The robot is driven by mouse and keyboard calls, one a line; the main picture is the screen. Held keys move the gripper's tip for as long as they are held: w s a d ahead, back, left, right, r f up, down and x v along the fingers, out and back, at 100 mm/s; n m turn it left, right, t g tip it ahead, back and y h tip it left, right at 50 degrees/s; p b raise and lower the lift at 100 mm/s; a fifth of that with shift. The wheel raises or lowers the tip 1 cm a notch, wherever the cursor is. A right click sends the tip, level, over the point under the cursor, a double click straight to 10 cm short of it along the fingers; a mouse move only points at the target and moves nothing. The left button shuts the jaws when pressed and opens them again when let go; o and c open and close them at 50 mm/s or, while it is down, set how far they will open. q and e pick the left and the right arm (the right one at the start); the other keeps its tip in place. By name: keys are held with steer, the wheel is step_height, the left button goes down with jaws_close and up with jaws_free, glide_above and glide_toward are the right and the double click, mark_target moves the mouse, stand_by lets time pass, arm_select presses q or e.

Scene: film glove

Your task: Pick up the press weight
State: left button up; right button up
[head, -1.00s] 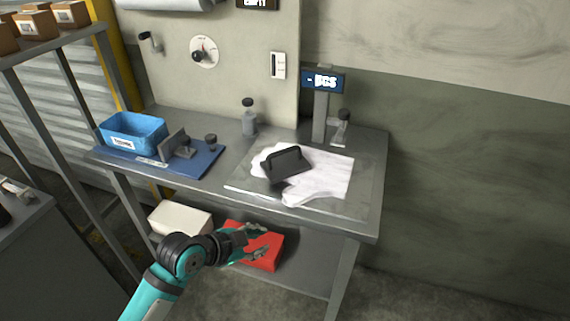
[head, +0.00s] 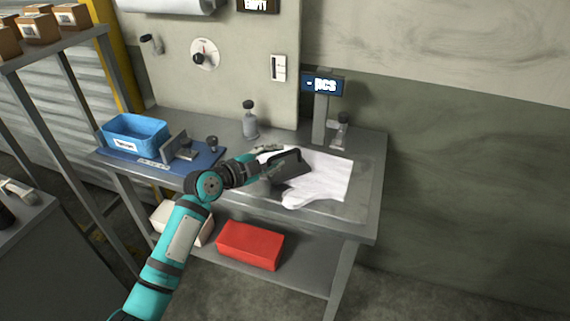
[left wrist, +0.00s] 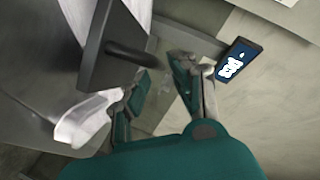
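The press weight (head: 291,168), a dark block with a bar handle, rests on a white glove (head: 326,178) on the workbench. My left gripper (head: 270,170) is at the left side of the press weight and partly overlaps it. In the left wrist view, the press weight (left wrist: 98,58) shows as a dark plate with its handle pointing toward the space between the fingertips. There the left gripper (left wrist: 160,72) has its fingers apart, holding nothing; whether one touches the handle is not clear. My right gripper is not in view.
A blue mat (head: 205,158) with a metal fixture and a blue bin (head: 135,132) is at the bench's left. A bottle (head: 250,125) and a display post (head: 320,118) stand at the back. A red box (head: 250,245) sits on the lower shelf.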

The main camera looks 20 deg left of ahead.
mark_target(283, 154)
arm_select(q)
steer(key=p+x, duration=0.1)
steer(key=x, duration=0.3)
steer(key=shift+w+d+f, duration=0.2)
steer(key=shift+w, duration=0.1)
steer(key=shift+s, duration=0.1)
jaws_close()
steer(key=shift+r, duration=0.15)
